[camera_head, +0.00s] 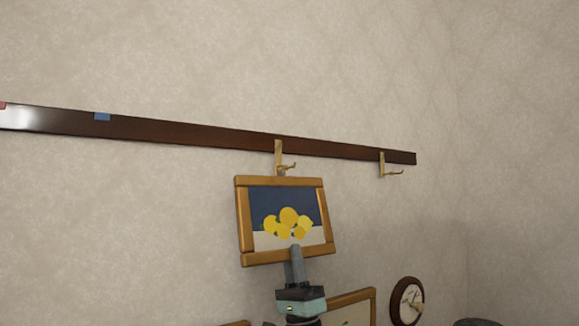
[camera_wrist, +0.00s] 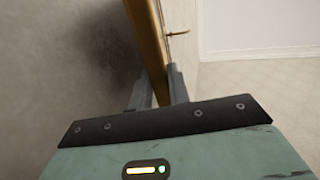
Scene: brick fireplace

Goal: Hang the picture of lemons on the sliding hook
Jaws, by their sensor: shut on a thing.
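The picture of lemons (camera_head: 284,221), in a wooden frame, is held up in front of the wall, tilted slightly, just below the rail. My gripper (camera_head: 295,252) is shut on the middle of its lower frame bar. In the wrist view my gripper's fingers (camera_wrist: 158,90) sit on both sides of the picture frame (camera_wrist: 147,42), seen edge-on. One brass hook (camera_head: 281,158) hangs from the dark rail (camera_head: 190,132) directly above the picture's top edge. A second brass hook (camera_head: 386,167) hangs near the rail's right end. I cannot tell whether the picture touches the nearer hook.
A blue mark (camera_head: 102,117) is on the rail's left part. Below right are a round wooden-rimmed clock (camera_head: 407,300) and another framed picture (camera_head: 352,306), partly cut off. The wall around the held picture is bare, with a room corner at the right.

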